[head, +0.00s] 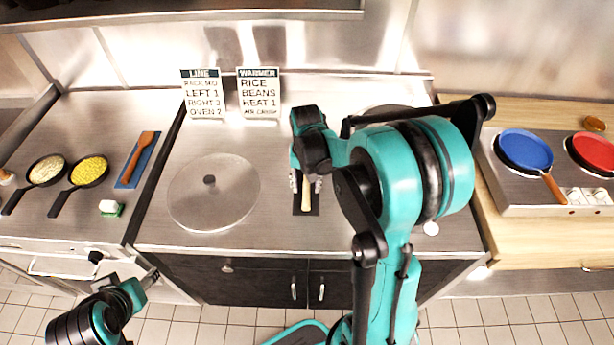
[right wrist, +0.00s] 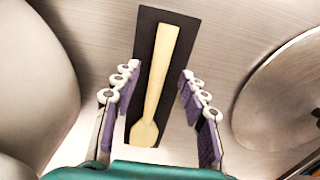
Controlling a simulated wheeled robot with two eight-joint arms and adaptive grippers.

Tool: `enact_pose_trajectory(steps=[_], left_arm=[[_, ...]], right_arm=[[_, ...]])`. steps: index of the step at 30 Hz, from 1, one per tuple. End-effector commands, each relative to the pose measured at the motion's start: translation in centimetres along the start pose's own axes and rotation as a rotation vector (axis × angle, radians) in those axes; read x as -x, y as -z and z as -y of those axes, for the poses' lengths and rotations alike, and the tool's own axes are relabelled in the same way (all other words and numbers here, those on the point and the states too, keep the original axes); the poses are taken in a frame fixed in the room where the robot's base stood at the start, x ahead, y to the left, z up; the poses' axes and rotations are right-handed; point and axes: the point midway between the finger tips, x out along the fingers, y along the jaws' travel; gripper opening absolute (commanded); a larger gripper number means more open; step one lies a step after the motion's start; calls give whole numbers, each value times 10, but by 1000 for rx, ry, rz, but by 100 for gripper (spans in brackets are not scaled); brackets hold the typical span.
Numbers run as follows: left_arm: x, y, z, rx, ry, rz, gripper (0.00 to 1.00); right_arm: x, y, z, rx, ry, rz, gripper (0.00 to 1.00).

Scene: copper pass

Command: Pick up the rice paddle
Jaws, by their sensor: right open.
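The rice paddle (right wrist: 154,85) is pale wood and lies on a dark mat (right wrist: 184,38). In the right wrist view its wide end is nearest me. In the head view part of the paddle (head: 306,198) shows below my right gripper (head: 306,183), which hides the rest. My right gripper (right wrist: 158,100) is open, its purple-padded fingers on either side of the paddle, not visibly touching it. My left gripper (head: 150,278) is low at the left, in front of the counter, away from the paddle; its jaw opening is unclear.
A round lid (head: 213,190) lies left of the paddle. A brown spatula on a blue mat (head: 124,181), two small pans (head: 88,170) and a green-and-white sponge (head: 110,208) are farther left. A blue pan (head: 525,149) and a red pan (head: 592,152) are at right.

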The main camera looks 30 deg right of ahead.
Motion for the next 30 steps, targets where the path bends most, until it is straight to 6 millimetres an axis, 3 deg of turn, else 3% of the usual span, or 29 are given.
enact_pose_trajectory(steps=[1, 5, 13, 14, 18, 19, 30], left_arm=[[-6, -4, 0, 0, 0, 0, 51], [-9, -7, 0, 0, 0, 0, 51], [-9, -6, 0, 0, 0, 0, 51], [-9, -6, 0, 0, 0, 0, 51], [-9, -6, 0, 0, 0, 0, 51], [-9, -6, 0, 0, 0, 0, 51], [-8, -5, 0, 0, 0, 0, 51]], right_arm=[[-12, 0, -1, 0, 0, 0, 43], [-26, 0, -1, 0, 0, -1, 43], [-29, 0, -1, 1, 0, -1, 43], [-29, 0, -1, 1, 0, -1, 40], [-29, 0, -1, 1, 0, -1, 3], [-29, 0, -1, 1, 0, -1, 0], [-24, 0, -1, 1, 0, -1, 0]])
